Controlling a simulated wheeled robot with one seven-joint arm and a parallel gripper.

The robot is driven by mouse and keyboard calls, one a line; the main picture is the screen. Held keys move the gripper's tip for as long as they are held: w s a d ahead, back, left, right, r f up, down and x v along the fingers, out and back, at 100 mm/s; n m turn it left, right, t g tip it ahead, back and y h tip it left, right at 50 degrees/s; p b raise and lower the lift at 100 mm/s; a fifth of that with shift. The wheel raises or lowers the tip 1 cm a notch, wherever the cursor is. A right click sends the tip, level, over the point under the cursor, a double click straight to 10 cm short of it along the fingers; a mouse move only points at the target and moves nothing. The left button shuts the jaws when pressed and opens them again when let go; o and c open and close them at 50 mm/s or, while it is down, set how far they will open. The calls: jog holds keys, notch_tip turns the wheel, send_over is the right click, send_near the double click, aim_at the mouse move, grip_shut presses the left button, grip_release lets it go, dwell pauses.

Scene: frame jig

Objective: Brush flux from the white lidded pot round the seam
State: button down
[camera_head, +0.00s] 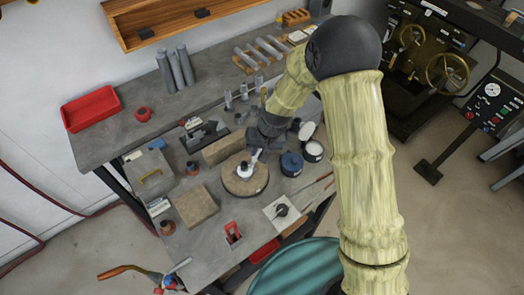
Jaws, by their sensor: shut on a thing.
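My gripper (256,147) is above the round brown board (246,186) in the middle of the bench. It is shut on a small pale tool (255,157), seemingly the brush, which points down. A small white and grey piece (244,168) sits on the board just below, left of the tool. I cannot tell whether the tool touches it, and the seam is too small to make out. A white-topped pot (313,149) stands to the right, with a pale round lid (307,130) behind it.
A dark blue pot (291,163) stands close to the board's right. Brown blocks (195,206) lie at left, and a red-and-white item (232,233) in front. A white sheet with a black item (282,210) lies front right. A red tray (91,108) stands at back left.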

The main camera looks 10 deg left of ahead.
jog(key=shift+w+a, duration=0.15)
jog(key=shift+a, duration=0.5)
jog(key=shift+w+a+p, duration=0.25)
jog(key=shift+a, duration=0.3)
jog(key=shift+w+a+p, duration=0.25)
jog(key=shift+a, duration=0.25)
jog(key=shift+d, duration=0.15)
jog(key=shift+s+d+b, duration=0.25)
jog(key=shift+d, duration=0.25)
jog(key=shift+s+d+b, duration=0.2)
jog(key=shift+d, duration=0.35)
jog(key=shift+s+d+b, duration=0.2)
jog(key=shift+s+d, duration=0.05)
jog(key=shift+d, duration=0.35)
jog(key=shift+s+d+b, duration=0.15)
jog(key=shift+s+d, duration=0.1)
jog(key=shift+d, duration=0.3)
